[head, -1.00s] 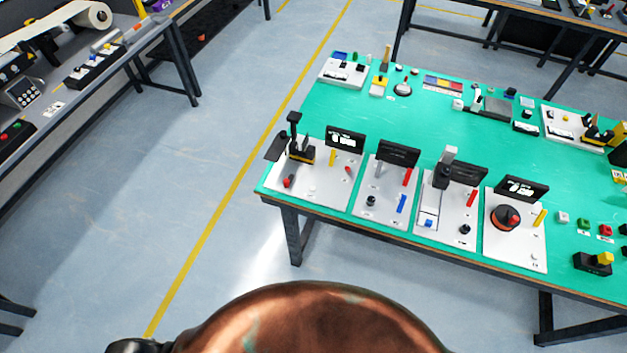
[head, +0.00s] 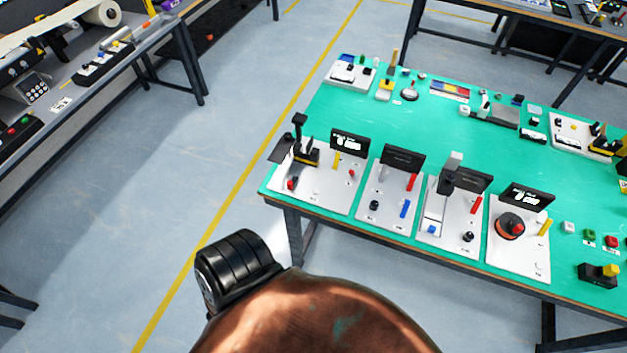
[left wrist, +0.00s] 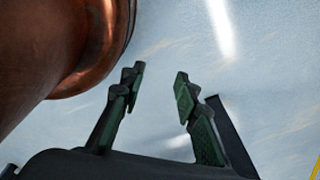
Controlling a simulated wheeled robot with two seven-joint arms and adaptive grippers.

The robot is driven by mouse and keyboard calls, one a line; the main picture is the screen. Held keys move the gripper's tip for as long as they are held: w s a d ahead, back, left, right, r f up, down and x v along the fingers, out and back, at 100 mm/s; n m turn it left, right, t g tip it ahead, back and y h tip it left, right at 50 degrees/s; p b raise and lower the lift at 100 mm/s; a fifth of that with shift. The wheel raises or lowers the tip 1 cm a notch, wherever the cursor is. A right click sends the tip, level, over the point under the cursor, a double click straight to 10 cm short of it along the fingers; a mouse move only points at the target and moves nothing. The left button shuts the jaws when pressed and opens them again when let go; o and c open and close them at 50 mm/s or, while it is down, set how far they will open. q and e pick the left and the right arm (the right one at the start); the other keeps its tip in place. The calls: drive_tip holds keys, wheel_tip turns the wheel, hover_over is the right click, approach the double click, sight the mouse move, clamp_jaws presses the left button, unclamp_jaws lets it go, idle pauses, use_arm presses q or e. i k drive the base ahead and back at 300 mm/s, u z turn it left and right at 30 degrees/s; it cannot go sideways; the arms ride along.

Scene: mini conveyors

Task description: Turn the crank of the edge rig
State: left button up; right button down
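Several small rigs stand along the near edge of the green table. The leftmost rig (head: 325,192) sits at the table's left corner. It has a black post with a flat dark plate (head: 283,148) that reaches past the table edge, a red knob (head: 292,184) and a small display (head: 349,141). I cannot tell clearly which part is its crank. My left gripper (left wrist: 160,79) shows in the left wrist view, with its two fingers apart and nothing between them, above bare floor. It is away from the rigs. My right gripper is in neither view.
Beside the leftmost rig stand other white-plate rigs, one with a black and orange dial (head: 509,226). A workbench (head: 70,110) runs along the left. Open floor (head: 170,190) with a yellow line lies between it and the green table (head: 440,130).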

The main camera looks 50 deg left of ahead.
sight(291, 183)
drive_tip(key=i, duration=0.95)
drive_tip(key=u, duration=1.85)
